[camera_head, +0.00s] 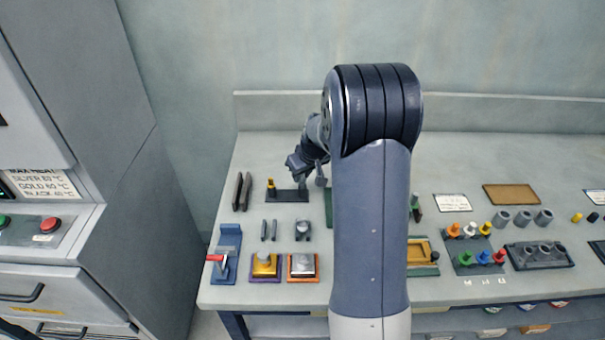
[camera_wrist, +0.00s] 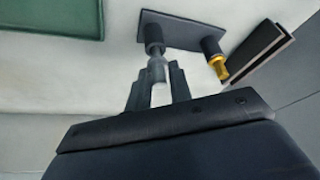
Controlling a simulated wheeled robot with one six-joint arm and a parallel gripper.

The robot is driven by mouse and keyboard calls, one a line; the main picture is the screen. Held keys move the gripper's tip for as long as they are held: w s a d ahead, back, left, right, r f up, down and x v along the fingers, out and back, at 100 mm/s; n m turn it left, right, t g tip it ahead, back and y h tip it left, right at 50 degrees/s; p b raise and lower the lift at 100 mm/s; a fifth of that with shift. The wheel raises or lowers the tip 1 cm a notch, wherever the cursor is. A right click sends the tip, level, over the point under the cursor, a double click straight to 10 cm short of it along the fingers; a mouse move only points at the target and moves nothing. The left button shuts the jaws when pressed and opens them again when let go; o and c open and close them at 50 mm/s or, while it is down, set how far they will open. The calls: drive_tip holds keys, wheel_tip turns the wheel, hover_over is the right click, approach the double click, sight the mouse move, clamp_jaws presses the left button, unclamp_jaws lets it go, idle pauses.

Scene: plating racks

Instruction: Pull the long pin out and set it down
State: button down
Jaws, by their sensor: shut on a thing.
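My gripper (camera_wrist: 158,78) is shut on a grey pin (camera_wrist: 156,60) with a light metallic head, which I take for the long pin. The pin is in line with a dark socket (camera_wrist: 153,33) on a dark base plate (camera_wrist: 180,30); I cannot tell how much of it is inside. A second dark socket beside it holds a shorter pin with a yellow end (camera_wrist: 218,68). In the head view the plate (camera_head: 290,197) lies at the back left of the table, with the yellow-topped pin (camera_head: 271,184) at its left end and my gripper (camera_head: 301,178) over its right end.
Two dark bars (camera_head: 242,191) lie left of the plate, and small grey parts (camera_head: 302,229) stand in front of it. A green mat (camera_wrist: 60,18) shows beside it in the wrist view. My arm hides the table's middle. Bare table lies behind the plate.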

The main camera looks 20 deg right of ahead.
drive_tip(key=shift+r, duration=0.15)
drive_tip(key=shift+r+p, duration=0.85)
drive_tip(key=shift+r, duration=0.75)
